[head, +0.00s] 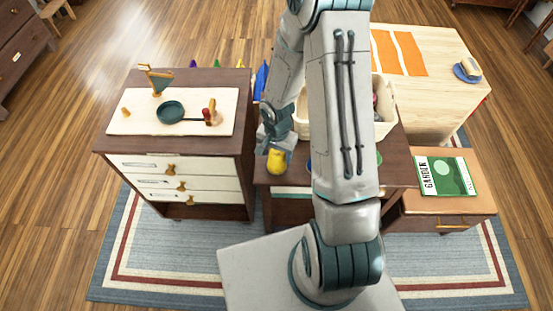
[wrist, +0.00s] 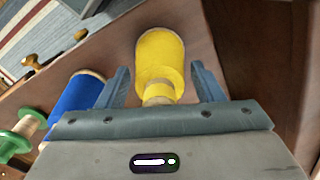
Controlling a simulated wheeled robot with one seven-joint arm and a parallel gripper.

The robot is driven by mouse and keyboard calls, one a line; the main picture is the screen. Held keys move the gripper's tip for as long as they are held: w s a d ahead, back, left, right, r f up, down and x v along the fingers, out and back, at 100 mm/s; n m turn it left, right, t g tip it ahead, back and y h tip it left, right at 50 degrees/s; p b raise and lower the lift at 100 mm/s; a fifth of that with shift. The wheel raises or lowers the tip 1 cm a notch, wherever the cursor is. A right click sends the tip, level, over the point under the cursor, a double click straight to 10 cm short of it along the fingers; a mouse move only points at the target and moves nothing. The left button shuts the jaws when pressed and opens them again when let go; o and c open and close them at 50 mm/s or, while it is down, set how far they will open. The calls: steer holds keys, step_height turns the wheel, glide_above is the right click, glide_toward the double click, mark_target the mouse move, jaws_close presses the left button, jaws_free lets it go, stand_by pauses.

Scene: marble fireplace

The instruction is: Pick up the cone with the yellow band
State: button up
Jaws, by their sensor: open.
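The yellow-banded cone (wrist: 160,55) stands out as a rounded yellow piece with a pale wooden end in the wrist view. In the head view the yellow piece (head: 277,162) is near the front left of the dark wooden table (head: 272,182). My gripper (wrist: 162,84) is open, with one finger on each side of the cone's near, pale end. A gap shows at each finger, and I see no clear contact. In the head view my gripper (head: 270,145) is just above the yellow piece, partly covering it.
A blue spool (wrist: 78,98) lies close outside the left finger, with a green spool (wrist: 25,130) beyond it. A cream basket (head: 384,105) is on the table behind my arm. A drawer cabinet (head: 240,160) with a white board stands at the left.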

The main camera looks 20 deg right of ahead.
steer(key=c, duration=1.1)
steer(key=shift+r, duration=0.1)
